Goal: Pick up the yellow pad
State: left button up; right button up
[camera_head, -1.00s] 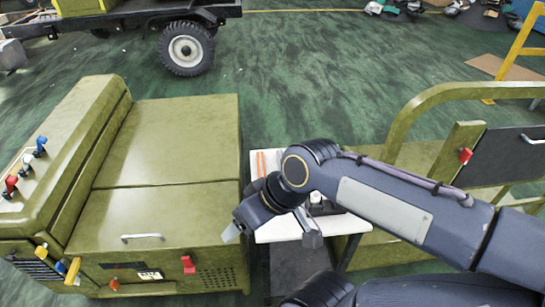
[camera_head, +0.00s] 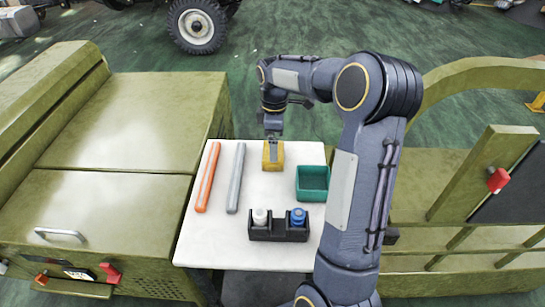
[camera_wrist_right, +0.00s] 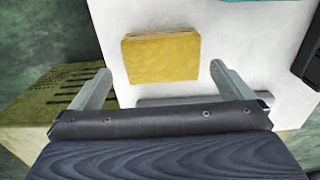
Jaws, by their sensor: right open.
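The yellow pad (camera_head: 267,160) lies on the white table near its far edge in the head view. In the right wrist view the yellow pad (camera_wrist_right: 160,57) lies flat, ahead of the fingertips. My right gripper (camera_head: 272,135) reaches over the table's far edge, close to the pad, and covers part of it in the head view. In the wrist view my right gripper (camera_wrist_right: 160,82) is open, its two fingers apart with nothing held between them. My left gripper is not in view.
The white table (camera_head: 265,195) also holds an orange bar (camera_head: 207,178), a grey bar (camera_head: 236,178), a green bin (camera_head: 312,183) and a black holder (camera_head: 280,230) with a white and a blue item. An olive cabinet (camera_head: 110,210) stands close on the left.

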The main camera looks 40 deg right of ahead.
notch_tip(320, 180, down, 5)
jog(key=shift+a+r+b, duration=0.1)
jog(key=shift+a+b, duration=0.05)
jog(key=shift+b, duration=0.4)
jog(key=c, duration=0.7)
jog(key=shift+r, duration=0.1)
notch_tip(320, 180, up, 10)
jog(key=shift+f+p, duration=0.1)
jog(key=shift+p, duration=1.1)
